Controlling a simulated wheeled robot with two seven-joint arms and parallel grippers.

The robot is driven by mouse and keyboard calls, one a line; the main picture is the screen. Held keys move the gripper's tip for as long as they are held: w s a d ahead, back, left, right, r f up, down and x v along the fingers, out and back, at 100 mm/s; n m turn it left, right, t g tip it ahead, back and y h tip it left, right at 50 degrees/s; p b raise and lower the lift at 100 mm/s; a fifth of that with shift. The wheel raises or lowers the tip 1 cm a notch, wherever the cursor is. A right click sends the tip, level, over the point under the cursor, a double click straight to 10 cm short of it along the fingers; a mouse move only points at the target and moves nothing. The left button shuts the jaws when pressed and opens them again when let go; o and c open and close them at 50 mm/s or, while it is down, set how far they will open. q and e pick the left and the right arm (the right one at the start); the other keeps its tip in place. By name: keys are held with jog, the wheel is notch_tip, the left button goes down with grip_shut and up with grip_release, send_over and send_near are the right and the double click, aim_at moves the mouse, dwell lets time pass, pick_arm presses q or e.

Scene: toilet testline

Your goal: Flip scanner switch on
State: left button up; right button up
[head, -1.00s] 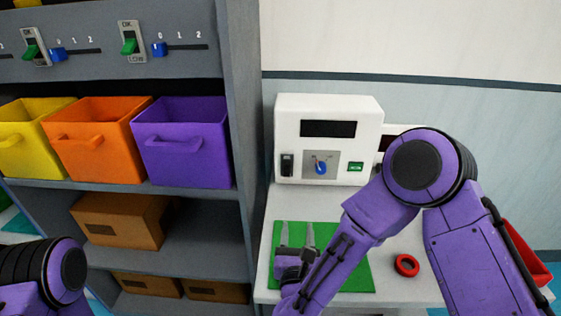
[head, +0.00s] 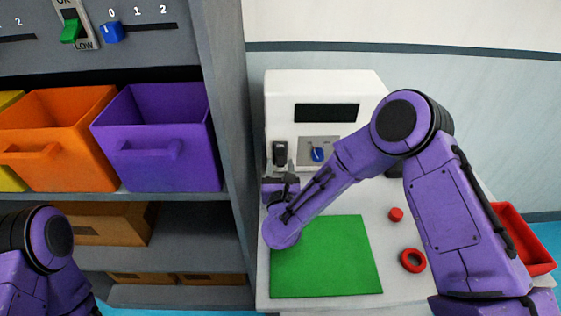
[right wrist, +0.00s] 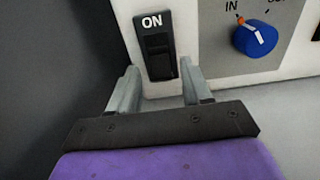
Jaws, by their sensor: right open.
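The scanner (head: 375,88) is a white box with a dark display at the back of the grey-white counter. Its black rocker switch (head: 279,152) is on the left of the front. In the right wrist view the switch (right wrist: 160,50) has the word ON above it; its exact tilt is hard to tell. My right gripper (head: 281,173) is just below and in front of the switch. In the right wrist view its open, empty fingers (right wrist: 158,72) are on either side of the switch's lower part. My left arm shows at lower left; its gripper is out of view.
A blue knob (head: 318,155) sits on a grey panel right of the switch. A green mat (head: 330,262), a red ring (head: 413,260) and a small red piece (head: 396,214) lie on the counter. The grey shelf (head: 232,130) with coloured bins stands close on the left.

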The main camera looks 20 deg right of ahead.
jog(key=shift+w+d+r, duration=0.1)
jog(key=shift+w+d, duration=0.1)
jog(key=shift+w, duration=0.15)
grip_shut()
